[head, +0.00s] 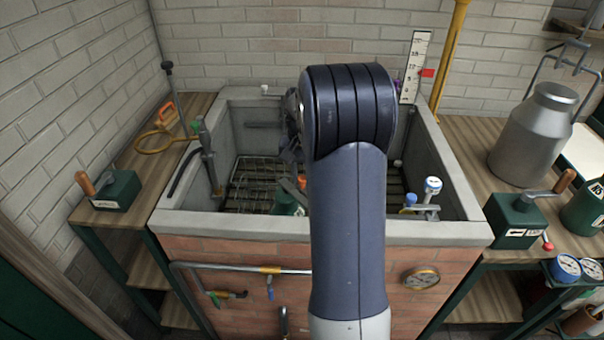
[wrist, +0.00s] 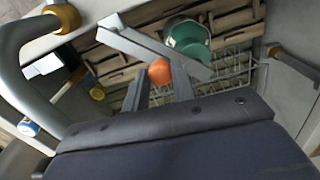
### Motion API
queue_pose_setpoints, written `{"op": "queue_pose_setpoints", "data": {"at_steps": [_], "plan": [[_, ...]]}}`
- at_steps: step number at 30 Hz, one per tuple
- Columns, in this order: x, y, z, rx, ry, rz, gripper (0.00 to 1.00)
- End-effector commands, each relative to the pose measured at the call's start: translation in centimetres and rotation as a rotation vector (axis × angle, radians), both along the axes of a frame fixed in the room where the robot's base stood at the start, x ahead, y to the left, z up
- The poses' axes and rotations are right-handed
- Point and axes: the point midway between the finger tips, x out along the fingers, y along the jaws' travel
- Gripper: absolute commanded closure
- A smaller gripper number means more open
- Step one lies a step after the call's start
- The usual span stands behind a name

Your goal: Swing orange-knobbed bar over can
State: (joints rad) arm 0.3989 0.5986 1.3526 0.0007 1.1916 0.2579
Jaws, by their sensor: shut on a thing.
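An orange knob (wrist: 160,72) shows in the wrist view between the fingers of my gripper (wrist: 158,82), which is shut on it. A flat grey bar (wrist: 150,42) crosses just beyond the knob; its joint to the knob is hidden. A green round can-like thing (wrist: 190,42) lies just past the bar's right part, in the basin. In the head view, the orange knob (head: 302,183) peeks out left of my arm, above the green can-like thing (head: 286,204). My gripper is mostly hidden there behind my arm.
The brick basin (head: 235,224) has a raised grey rim and a wire rack (head: 262,172) inside. A metal churn (head: 533,130) and green box (head: 514,218) stand on the right bench. A pipe rail (head: 240,269) runs along the front.

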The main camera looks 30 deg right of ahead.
Motion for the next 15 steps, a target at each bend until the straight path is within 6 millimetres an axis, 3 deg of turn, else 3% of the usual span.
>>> {"op": "queue_pose_setpoints", "data": {"at_steps": [4, 5, 12, 15], "plan": [[0.1, -0.14, 0.12, -0.004, -0.005, -0.001, 1.0], [0.1, -0.14, 0.12, -0.004, -0.005, -0.001, 0.74], [0.04, -0.09, 0.07, -0.002, -0.002, 0.0, 0.54], [0.03, -0.07, 0.05, -0.002, -0.002, 0.0, 0.53]]}}
